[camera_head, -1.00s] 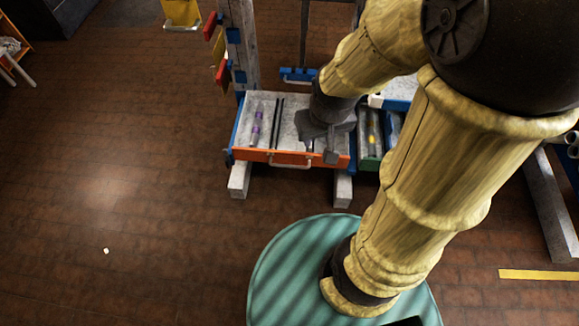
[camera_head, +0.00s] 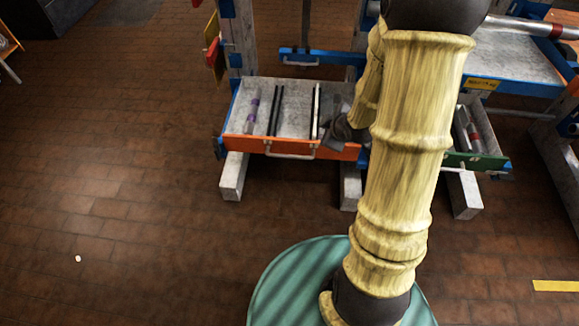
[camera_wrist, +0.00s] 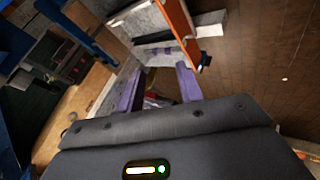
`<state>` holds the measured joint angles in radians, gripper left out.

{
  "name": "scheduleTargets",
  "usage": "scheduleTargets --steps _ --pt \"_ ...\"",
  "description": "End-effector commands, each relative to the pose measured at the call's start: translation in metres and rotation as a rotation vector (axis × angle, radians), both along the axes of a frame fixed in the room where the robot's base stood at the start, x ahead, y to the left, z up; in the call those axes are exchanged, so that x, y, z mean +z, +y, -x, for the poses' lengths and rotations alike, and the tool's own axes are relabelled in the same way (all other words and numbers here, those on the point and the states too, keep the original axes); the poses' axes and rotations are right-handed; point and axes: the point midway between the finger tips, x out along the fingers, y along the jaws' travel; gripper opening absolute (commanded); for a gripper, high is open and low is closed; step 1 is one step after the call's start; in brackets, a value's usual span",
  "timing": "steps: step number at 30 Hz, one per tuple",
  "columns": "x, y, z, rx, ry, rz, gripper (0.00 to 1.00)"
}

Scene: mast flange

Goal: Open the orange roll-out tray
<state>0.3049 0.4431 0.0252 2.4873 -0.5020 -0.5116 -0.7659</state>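The orange roll-out tray (camera_head: 240,141) is drawn out toward me in the head view, its inside in open sight. It has a pale floor, dark dividers and a purple-banded tube (camera_head: 252,112) at the left. Its pale bar handle (camera_head: 290,156) is on the orange front, with nothing around it. My gripper (camera_head: 340,134) is at the tray's right end, mostly hidden behind my arm; contact there is unclear. In the wrist view the orange front (camera_wrist: 178,20) runs along the top, beyond the fingers. My gripper (camera_wrist: 160,84) shows two purple fingers spread apart, with no held object visible.
A green-fronted tray (camera_head: 478,162) with tubes sits to the right, partly behind my arm. Grey feet (camera_head: 232,178) of the frame stick out below the orange tray. A blue bar (camera_head: 300,57) is behind it.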

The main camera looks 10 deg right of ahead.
Motion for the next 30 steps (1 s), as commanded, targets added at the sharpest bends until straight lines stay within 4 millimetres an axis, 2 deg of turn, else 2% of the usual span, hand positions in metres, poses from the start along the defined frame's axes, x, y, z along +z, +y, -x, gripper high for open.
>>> scheduleTargets --steps 1,12,24,30 --pt "-0.031 -0.002 -0.003 0.037 -0.021 0.011 0.36" --pt "-0.143 -0.006 -0.023 0.333 -0.249 0.104 0.36" --pt "-0.251 -0.006 -0.023 0.550 -0.562 0.184 0.36" --pt "-0.293 -0.009 -0.016 0.599 -0.731 0.224 0.36"
